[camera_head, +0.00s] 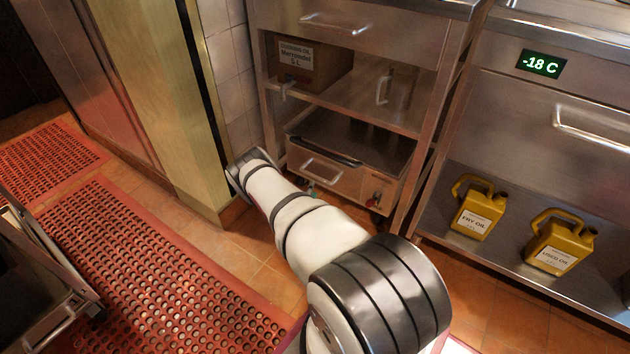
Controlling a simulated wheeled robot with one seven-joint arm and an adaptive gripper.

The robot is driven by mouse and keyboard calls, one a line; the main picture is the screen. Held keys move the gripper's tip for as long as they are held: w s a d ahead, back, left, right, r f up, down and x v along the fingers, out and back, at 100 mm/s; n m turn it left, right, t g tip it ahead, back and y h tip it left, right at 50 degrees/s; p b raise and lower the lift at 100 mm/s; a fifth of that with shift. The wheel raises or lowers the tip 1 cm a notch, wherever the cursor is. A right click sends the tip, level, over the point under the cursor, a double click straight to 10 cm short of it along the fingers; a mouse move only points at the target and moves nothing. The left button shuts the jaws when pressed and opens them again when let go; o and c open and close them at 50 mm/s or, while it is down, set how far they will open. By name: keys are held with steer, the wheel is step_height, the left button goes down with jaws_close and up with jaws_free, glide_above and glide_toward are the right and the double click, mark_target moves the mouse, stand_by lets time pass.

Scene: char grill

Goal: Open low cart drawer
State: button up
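The low cart (391,157) stands on the floor under the steel shelf unit, at the upper middle. Its steel drawer front (345,183) faces me and carries a bar handle (322,170). The drawer looks shut, though my arm covers part of its lower edge. A red knob sits at the right of the front. My white arm reaches from the lower right up to the left of the cart and ends in a dark joint beside the yellowish column. My gripper is not visible; its fingers do not show past that joint.
A cardboard box (312,64) sits on the shelf above the cart. Two yellow oil jugs (478,208) (559,243) stand on the lower right shelf. A yellowish column (165,90) stands close left of my arm. Red perforated mats (150,270) cover the left floor.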

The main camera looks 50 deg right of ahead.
mark_target(315, 176)
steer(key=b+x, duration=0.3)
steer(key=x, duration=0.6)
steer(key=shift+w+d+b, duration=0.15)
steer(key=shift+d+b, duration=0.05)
steer(key=shift+b, duration=0.15)
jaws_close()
